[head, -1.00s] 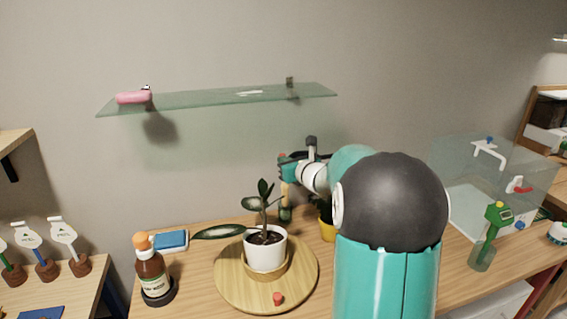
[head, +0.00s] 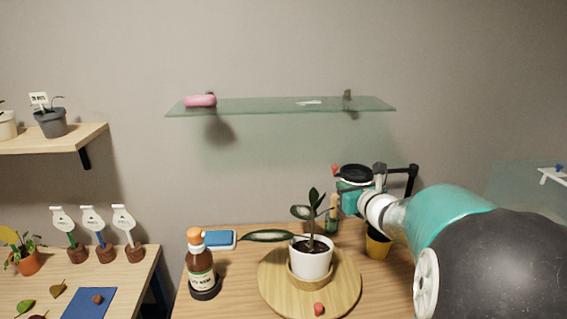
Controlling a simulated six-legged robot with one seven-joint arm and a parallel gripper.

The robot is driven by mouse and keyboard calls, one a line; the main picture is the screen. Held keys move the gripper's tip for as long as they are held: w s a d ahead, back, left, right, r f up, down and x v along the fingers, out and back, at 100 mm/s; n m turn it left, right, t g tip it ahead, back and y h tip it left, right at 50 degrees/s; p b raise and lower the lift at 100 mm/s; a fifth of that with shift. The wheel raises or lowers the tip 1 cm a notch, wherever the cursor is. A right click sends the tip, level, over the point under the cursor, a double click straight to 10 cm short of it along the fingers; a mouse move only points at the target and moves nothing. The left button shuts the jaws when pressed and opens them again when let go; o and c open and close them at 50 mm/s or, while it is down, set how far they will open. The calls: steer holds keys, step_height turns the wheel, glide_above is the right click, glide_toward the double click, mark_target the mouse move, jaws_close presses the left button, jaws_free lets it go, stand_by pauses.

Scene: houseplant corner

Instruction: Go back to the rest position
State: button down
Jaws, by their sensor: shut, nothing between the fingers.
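My gripper (head: 350,196) is at the end of my arm, raised over the back of the table. It is right of and above the potted plant (head: 312,258), clear of it. It is shut and holds nothing; its fingertips are hard to make out. The plant stands upright in a white pot on a round wooden turntable (head: 273,294). My large teal and dark arm links cover the right part of the head view.
A glass shelf (head: 270,107) with a pink object (head: 200,101) is on the wall above. A brown bottle (head: 200,270), a blue sponge-like block (head: 219,240) and a yellow pot (head: 377,245) stand around the turntable. A side table (head: 140,262) is at left.

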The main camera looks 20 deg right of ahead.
steer(key=s+a+n+g+y, duration=0.35)
steer(key=a+n, duration=0.55)
steer(key=a, duration=0.3)
steer(key=s+a+n+g+y, duration=0.25)
steer(key=s+a+n, duration=0.25)
steer(key=a+n, duration=0.5)
steer(key=s+a+f+n+g+h, duration=0.1)
steer(key=s+f+n+g+h, duration=0.1)
steer(key=s+n, duration=0.6)
steer(key=s+a+f+n+g+h, duration=0.2)
steer(key=s+n+h, duration=0.1)
steer(key=s+n, duration=0.6)
steer(key=shift+f+h, duration=0.3)
steer(key=shift+h, duration=0.1)
steer(key=shift+s, duration=0.1)
